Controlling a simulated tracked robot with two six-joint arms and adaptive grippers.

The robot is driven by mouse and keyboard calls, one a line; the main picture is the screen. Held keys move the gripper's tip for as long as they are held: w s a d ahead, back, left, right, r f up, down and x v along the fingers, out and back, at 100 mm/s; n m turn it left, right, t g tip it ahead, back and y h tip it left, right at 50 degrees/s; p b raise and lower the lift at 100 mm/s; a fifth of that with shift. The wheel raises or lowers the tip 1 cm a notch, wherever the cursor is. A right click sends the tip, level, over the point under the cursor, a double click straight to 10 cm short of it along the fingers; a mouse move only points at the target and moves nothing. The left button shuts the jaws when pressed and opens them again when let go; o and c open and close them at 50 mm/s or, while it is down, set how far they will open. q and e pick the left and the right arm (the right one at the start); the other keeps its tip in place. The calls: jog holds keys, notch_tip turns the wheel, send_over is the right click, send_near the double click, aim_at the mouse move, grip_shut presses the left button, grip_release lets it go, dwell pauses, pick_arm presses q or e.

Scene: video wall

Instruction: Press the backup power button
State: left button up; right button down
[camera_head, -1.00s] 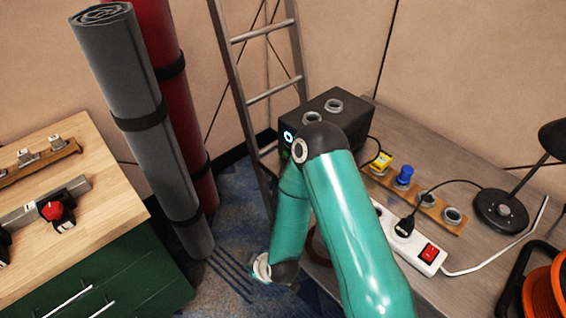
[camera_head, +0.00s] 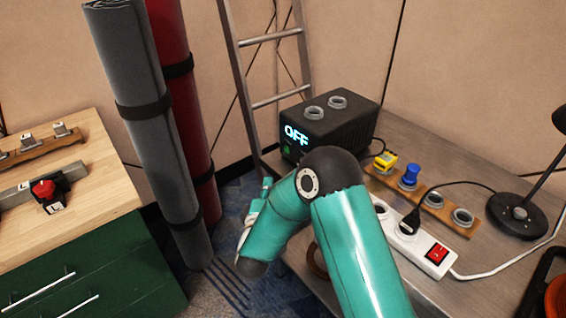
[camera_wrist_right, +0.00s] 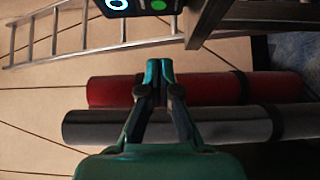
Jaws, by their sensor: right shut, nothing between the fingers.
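The black power box (camera_head: 345,121) stands at the back left of the grey bench, its lit front display reading OFF. A small green button (camera_head: 287,150) is below the display. In the right wrist view the green button (camera_wrist_right: 158,5) is at the top edge, beside the ring-shaped glowing letter. My right gripper (camera_head: 266,184) is left of and below the box, mostly hidden by my forearm. In the right wrist view my right gripper (camera_wrist_right: 160,68) is shut and empty, its tips apart from the button. My left gripper is not in view.
A white power strip (camera_head: 430,252) with a red switch, a wooden peg strip (camera_head: 437,212) and a desk lamp (camera_head: 516,214) share the bench. A ladder (camera_head: 243,92) leans behind the box. Grey (camera_head: 150,150) and red (camera_head: 178,92) rolls stand left. A wooden-topped cabinet (camera_head: 100,194) is farther left.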

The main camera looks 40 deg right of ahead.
jog(key=shift+w, duration=0.15)
jog(key=p, duration=0.1)
send_near(284, 149)
jog(key=x, duration=0.5)
jog(key=shift+w+a, duration=0.15)
jog(key=shift+w, duration=0.3)
jog(key=shift+d, duration=0.55)
